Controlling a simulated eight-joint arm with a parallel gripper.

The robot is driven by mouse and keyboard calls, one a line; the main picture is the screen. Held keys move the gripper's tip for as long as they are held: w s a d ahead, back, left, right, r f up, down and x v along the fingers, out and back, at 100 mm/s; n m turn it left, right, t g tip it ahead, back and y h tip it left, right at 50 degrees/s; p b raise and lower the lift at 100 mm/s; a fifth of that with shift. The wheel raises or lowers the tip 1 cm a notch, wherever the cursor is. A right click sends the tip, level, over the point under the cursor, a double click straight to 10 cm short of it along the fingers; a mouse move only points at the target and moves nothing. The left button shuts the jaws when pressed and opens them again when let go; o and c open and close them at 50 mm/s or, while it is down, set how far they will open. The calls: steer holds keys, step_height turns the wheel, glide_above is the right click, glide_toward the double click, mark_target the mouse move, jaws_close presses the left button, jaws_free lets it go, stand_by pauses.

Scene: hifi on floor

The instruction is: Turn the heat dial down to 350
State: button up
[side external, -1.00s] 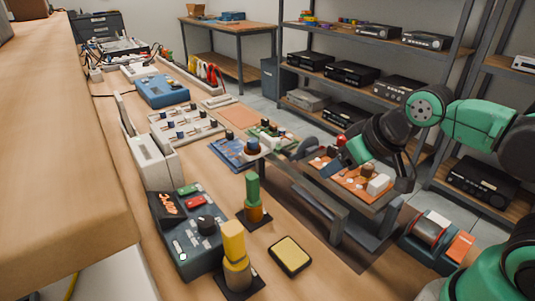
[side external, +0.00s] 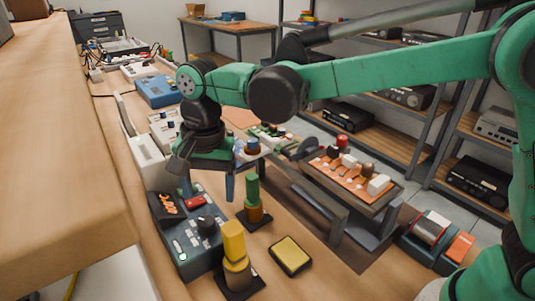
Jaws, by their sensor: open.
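A dark blue-grey station box (side external: 187,243) stands on the bench in the lower left. Its display (side external: 167,204) glows orange; the digits are too small to read surely. A black round dial (side external: 207,225) sits on its top, with a red button (side external: 195,202) farther back. My gripper (side external: 208,190) points down over the far end of the box, with its two blue fingers apart and nothing seen between them. It is behind and above the dial in the picture and apart from it. The green button near the display is hidden by my gripper.
A yellow-topped iron holder (side external: 234,262) and a green-topped one (side external: 253,200) stand right of the box. A yellow sponge in a dark tray (side external: 291,255) lies in front. A raised fixture with an orange board (side external: 352,178) stands at the right. A pale block (side external: 147,160) stands behind the box.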

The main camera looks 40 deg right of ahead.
mark_target(206, 221)
steer(key=shift+a+f, duration=0.6)
steer(key=shift+f, duration=0.05)
steer(key=shift+w+f, duration=0.15)
steer(key=shift+f, duration=2.4)
jaws_close()
